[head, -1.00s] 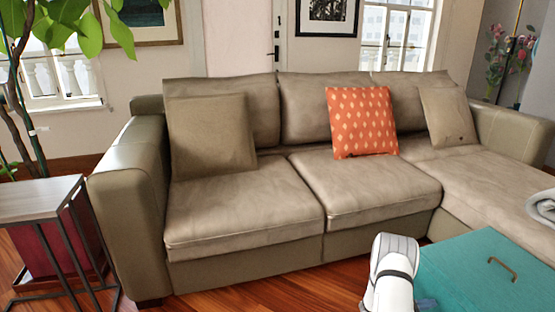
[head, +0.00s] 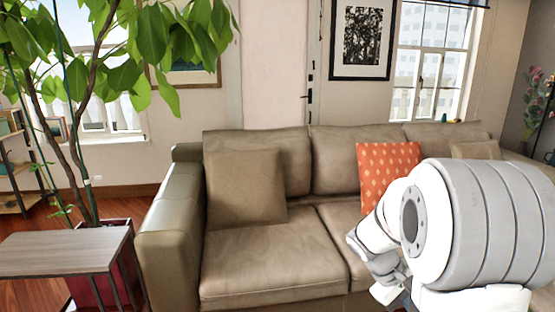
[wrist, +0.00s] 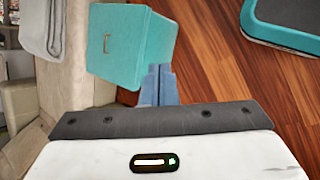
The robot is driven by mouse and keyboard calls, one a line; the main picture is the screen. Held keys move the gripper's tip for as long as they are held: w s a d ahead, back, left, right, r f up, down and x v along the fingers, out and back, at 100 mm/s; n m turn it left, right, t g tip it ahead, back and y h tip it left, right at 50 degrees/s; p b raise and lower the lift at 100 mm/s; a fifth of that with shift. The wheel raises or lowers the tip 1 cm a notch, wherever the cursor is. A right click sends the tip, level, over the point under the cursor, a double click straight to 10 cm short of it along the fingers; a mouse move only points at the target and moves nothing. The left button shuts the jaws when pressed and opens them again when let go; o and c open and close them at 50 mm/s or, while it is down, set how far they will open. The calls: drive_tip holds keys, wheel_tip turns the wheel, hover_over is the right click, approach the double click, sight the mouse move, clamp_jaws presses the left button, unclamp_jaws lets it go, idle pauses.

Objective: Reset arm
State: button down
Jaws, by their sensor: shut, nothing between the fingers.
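My gripper (wrist: 158,84) shows in the wrist view as two blue-grey fingers pressed together, shut and empty. They point toward the teal box (wrist: 135,42), which has a small brass handle, and overlap its lower right edge in the picture. I cannot tell the distance between them. In the head view my white and grey arm fills the lower right, in front of the sofa (head: 275,255). It hides part of the sofa's right side and the lower edge of the orange pillow (head: 385,165). The fingers are not clear in that view.
A side table (head: 65,250) and a tall potted plant (head: 120,75) stand left of the sofa. In the wrist view, a grey folded cloth (wrist: 42,22) lies at upper left and a teal-rimmed object (wrist: 285,38) at upper right. Wood floor (wrist: 220,75) lies open between.

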drive_tip(key=s+a+r+m+t+y+p, duration=0.1)
drive_tip(key=s+a+r+t+y+p, duration=0.1)
drive_tip(key=s+a+r+p, duration=0.3)
drive_tip(key=s+a+r+m+t+y+p, duration=0.2)
drive_tip(key=s+a+r+y+p, duration=0.3)
drive_tip(key=a+r, duration=0.7)
drive_tip(key=a+t, duration=0.1)
drive_tip(key=a, duration=0.1)
drive_tip(key=shift+a+r+t, duration=0.25)
drive_tip(key=shift+a+t, duration=0.05)
drive_tip(key=shift+a, duration=0.05)
